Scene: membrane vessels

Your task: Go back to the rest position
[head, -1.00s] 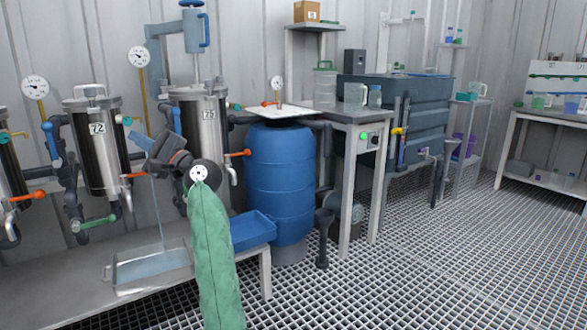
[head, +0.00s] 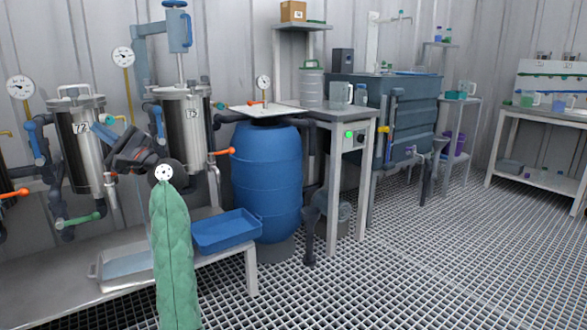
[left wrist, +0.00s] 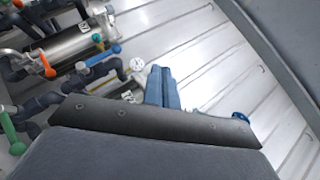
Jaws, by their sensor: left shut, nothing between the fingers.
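My left gripper (head: 102,130) is in front of the steel vessels at the left of the head view, at the end of my green-sleeved arm. Its blue fingers point up and left, close to the vessel marked 72 (head: 92,155) in the picture. I cannot tell how far apart they are in depth. In the left wrist view, the two blue fingers (left wrist: 163,86) lie side by side, shut, with nothing held. My right gripper is not in view.
A second steel vessel (head: 188,135) stands behind my arm. A clear tray (head: 100,270) and a blue tray (head: 225,230) sit on the low bench (head: 55,300). A blue barrel (head: 266,185) stands to the right. The grated floor (head: 430,250) is open at right.

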